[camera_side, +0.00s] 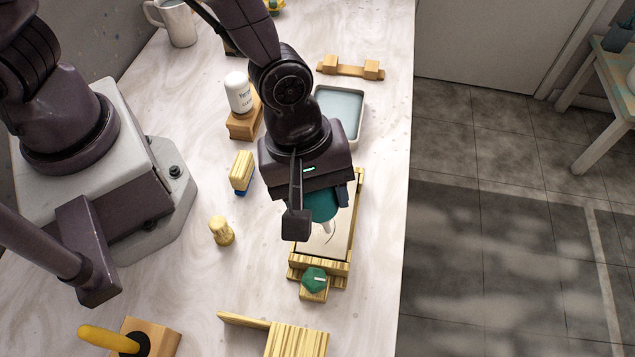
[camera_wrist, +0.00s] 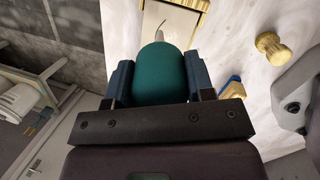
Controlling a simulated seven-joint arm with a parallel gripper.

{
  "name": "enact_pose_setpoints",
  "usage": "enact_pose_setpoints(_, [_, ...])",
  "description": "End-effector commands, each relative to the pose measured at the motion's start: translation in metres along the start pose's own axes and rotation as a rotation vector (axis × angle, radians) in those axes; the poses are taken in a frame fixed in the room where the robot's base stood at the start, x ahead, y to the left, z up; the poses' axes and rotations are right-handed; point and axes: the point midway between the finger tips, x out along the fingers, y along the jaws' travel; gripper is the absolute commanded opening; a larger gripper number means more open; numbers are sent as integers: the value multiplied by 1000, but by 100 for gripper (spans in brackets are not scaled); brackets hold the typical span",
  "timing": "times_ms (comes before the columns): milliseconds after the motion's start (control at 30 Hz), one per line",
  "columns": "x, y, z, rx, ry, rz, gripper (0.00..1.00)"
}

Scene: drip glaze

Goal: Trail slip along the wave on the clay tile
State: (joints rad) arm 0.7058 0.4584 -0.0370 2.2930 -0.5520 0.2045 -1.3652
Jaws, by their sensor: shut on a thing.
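My gripper (camera_side: 318,205) is shut on a teal slip bulb (camera_side: 325,203) and holds it nozzle-down above the clay tile. In the wrist view my gripper (camera_wrist: 159,70) has a finger on each side of the bulb (camera_wrist: 160,78). The pale nozzle (camera_side: 327,227) points at the tile; I cannot tell whether it touches. The cream clay tile (camera_side: 314,246) lies in a wooden frame (camera_side: 357,205). A short dark curved line (camera_wrist: 162,24) shows on the tile (camera_wrist: 180,20) beyond the nozzle. My gripper and the bulb hide much of the tile in the side view.
A green-topped wooden block (camera_side: 314,281) sits at the frame's near end. A tray (camera_side: 361,115), a white bottle (camera_side: 238,92), a blue-and-wood brush (camera_side: 242,172), a wooden knob (camera_side: 221,231) and a wooden stand (camera_side: 296,340) stand around. The table edge is close on the right.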

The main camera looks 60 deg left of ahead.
Motion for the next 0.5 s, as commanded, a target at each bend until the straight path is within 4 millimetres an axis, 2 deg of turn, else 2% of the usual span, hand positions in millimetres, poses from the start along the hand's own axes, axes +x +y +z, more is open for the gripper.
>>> enact_pose_setpoints(33, [-2,3,-8,-9,1,5,21])
enact_pose_setpoints(500, [-6,14,-63,-8,1,4,21])
